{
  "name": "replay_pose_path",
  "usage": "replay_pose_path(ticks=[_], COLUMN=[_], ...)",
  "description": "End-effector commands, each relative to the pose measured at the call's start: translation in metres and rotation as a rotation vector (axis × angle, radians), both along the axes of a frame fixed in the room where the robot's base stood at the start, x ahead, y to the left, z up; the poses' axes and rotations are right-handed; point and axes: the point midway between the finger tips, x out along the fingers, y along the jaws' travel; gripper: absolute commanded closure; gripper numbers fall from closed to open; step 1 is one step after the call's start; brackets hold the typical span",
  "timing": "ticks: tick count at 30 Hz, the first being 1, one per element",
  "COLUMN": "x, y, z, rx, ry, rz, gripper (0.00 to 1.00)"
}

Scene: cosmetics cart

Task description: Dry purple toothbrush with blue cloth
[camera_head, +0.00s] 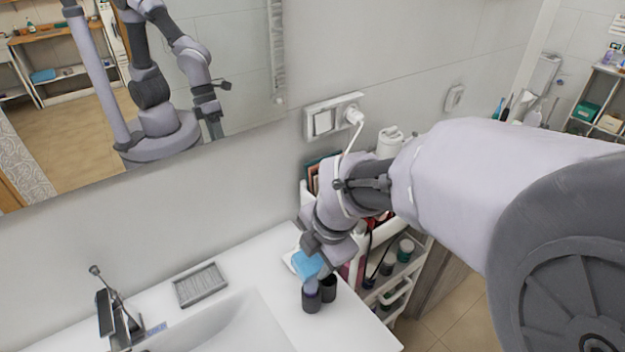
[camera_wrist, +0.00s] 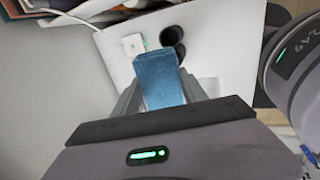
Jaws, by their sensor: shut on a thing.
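My gripper (camera_head: 318,250) is above the right end of the white counter. It is shut on a blue cloth (camera_wrist: 160,78), which sits between the two fingers in the wrist view. The cloth also shows below the gripper in the head view (camera_head: 307,264). I cannot make out a purple toothbrush for certain. A small bluish-purple strip (camera_head: 155,329) lies by the faucet, too small to identify. Two dark cups stand on the counter just below the gripper, the nearer one (camera_head: 311,299) and the other (camera_head: 328,287). Their insides are not clear.
The white counter (camera_head: 352,330) holds a sink (camera_head: 235,325), a faucet (camera_head: 118,315) and a grey soap dish (camera_head: 201,285). A white cart (camera_head: 400,268) with several bottles stands close on the right. A mirror hangs behind.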

Motion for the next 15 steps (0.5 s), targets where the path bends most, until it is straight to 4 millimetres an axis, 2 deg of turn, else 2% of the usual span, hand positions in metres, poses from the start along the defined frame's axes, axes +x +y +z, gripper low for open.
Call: replay_pose_path(ticks=[8,15], x=[-0.009,-0.001], y=[0.013,0.001], z=[0.002,-0.001], rx=[0.0,-0.001], ry=[0.001,0.002], rz=[0.002,-0.001], gripper=[0.82,0.82])
